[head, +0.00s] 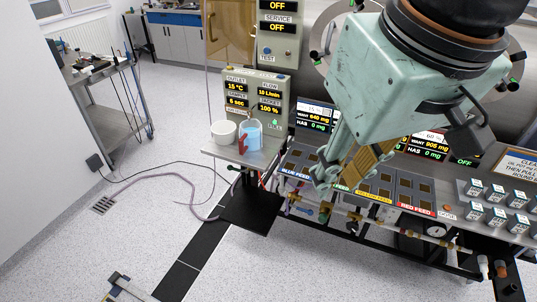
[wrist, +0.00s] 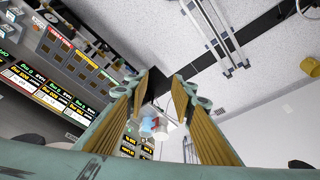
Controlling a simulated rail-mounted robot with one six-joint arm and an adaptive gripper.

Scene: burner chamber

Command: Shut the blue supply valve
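A small blue part (head: 324,208) shows among the pipework under the front edge of the feed panel. It may be the blue supply valve's handle; it is too small to tell its position. The BLUE FEED label (head: 294,173) is on the panel above and left of it. My gripper (head: 338,180) hangs over the panel, above the pipework, and hides part of the panel and its labels. In the wrist view my gripper (wrist: 159,84) has its two padded fingers apart, with nothing held between them. The valve cannot be made out in the wrist view.
A steel cart (head: 115,95) is at the far left. The floor in front of the bench is mostly clear, with a hose (head: 190,184).

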